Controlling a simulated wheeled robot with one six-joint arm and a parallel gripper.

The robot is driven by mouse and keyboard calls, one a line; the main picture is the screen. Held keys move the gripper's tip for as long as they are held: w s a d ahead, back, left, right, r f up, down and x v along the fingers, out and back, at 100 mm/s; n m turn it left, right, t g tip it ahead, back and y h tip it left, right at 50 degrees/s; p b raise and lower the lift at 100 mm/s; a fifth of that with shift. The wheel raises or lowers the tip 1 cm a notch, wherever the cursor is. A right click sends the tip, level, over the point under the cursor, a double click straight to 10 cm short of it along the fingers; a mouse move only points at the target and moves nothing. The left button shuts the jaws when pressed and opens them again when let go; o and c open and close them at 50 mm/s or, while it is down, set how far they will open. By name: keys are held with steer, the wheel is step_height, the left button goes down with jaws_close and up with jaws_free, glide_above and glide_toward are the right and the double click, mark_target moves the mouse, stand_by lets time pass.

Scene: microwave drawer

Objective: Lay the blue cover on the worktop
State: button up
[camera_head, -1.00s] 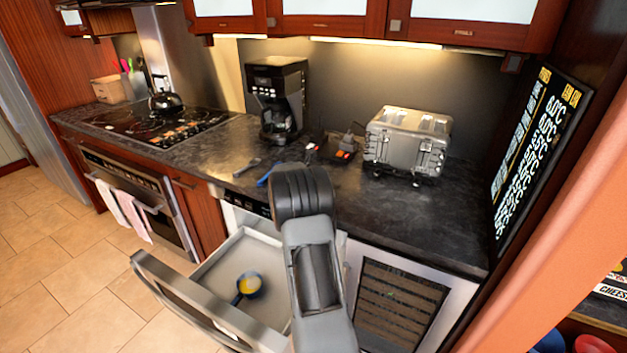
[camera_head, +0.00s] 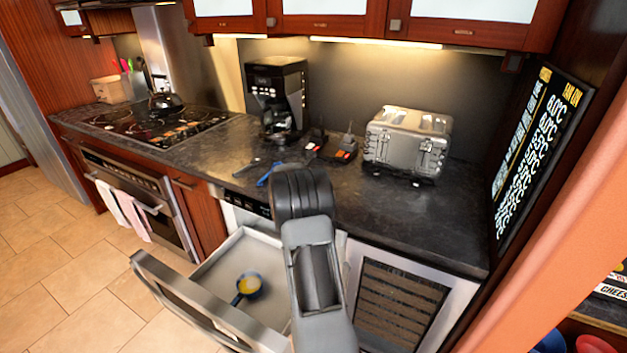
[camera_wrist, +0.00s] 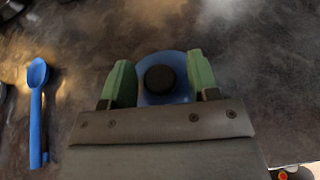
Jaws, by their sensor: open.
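The blue cover (camera_wrist: 177,94), with a round black knob (camera_wrist: 160,78), shows in the wrist view between the two green finger pads. My gripper (camera_wrist: 160,83) is open around it, with a pad on each side. Dark worktop (camera_wrist: 265,85) surrounds it in that view; I cannot tell whether the cover's underside touches it. In the head view my dark wrist (camera_head: 300,190) stands over the front of the worktop (camera_head: 400,215) and hides the gripper and the cover.
A blue spoon (camera_wrist: 37,100) lies left of my gripper. The drawer (camera_head: 215,250) is open, with a small blue pan (camera_head: 249,284) inside. A coffee maker (camera_head: 277,95) and a toaster (camera_head: 408,143) stand behind. Small dark items (camera_head: 347,147) lie between them. Worktop right of my arm is clear.

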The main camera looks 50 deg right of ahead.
steer(key=b+v, duration=0.1)
steer(key=v, duration=1.1)
steer(key=s+a+m+y, duration=0.4)
steer(key=s+a+m, duration=0.2)
steer(key=a, duration=0.5)
steer(key=s+a+m+y, duration=0.5)
steer(key=s+a+m, duration=0.2)
steer(key=a, duration=0.4)
steer(key=s+a+m+y, duration=0.4)
steer(key=s+a+m, duration=0.2)
steer(key=a, duration=0.5)
steer(key=shift+s+f+m+t+y, duration=0.3)
steer(key=shift+f+m, duration=0.1)
steer(key=shift+m, duration=0.3)
steer(key=shift+r+p, duration=0.8)
steer(key=shift+r, duration=0.2)
